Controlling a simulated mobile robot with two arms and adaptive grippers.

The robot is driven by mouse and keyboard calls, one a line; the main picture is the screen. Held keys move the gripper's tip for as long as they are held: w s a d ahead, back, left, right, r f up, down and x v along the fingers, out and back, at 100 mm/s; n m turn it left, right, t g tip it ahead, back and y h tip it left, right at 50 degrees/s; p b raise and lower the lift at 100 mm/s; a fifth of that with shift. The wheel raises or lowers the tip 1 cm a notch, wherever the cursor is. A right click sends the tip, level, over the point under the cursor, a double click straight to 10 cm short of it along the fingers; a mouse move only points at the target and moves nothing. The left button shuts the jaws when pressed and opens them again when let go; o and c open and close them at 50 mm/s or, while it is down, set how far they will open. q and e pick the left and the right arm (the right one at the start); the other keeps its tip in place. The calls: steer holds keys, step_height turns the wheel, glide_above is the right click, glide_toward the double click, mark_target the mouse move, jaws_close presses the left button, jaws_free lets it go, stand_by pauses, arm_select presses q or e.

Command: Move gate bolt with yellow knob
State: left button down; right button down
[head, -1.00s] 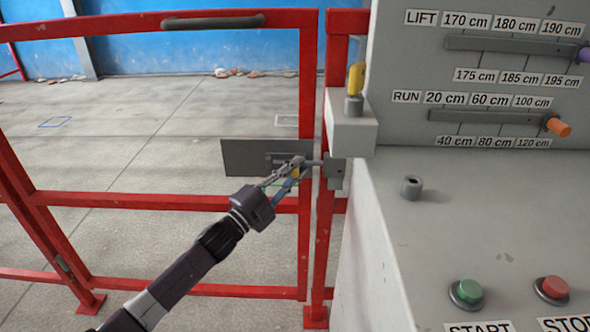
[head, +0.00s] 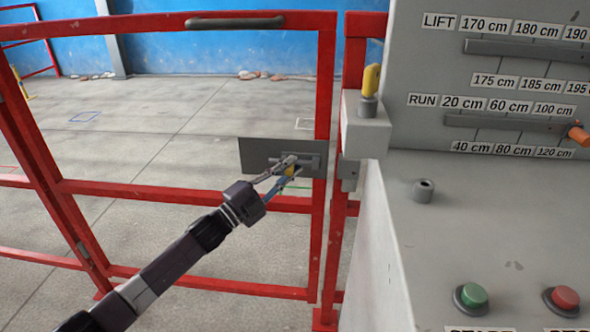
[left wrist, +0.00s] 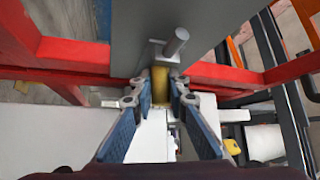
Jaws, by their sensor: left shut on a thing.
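The gate bolt sits on a grey plate (head: 254,153) on the red gate. Its yellow knob (head: 289,170) is between the fingers of my left gripper (head: 292,166), which is shut on it. In the left wrist view the yellow knob (left wrist: 160,86) shows between the two blue-padded fingers, with a grey bolt rod (left wrist: 175,44) beyond it. The grey bracket (head: 349,176) on the red post is to the right of the gate, and I see no rod spanning the gap to it. Fingers partly hide the knob. My right gripper is not in view.
A grey control panel (head: 400,235) with sliders and green and red buttons stands at the right. A yellow-handled key (head: 371,79) stands in a grey box on its left side. The gate's red bars surround the plate. Open concrete floor (head: 180,120) lies beyond.

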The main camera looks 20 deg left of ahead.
arm_select(q)
steer(key=c, duration=2.2)
jaws_free()
steer(key=shift+a+r, duration=0.15)
steer(key=shift+a, duration=0.05)
steer(key=o, duration=0.3)
steer(key=shift+a, duration=0.1)
steer(key=v, duration=1.2)
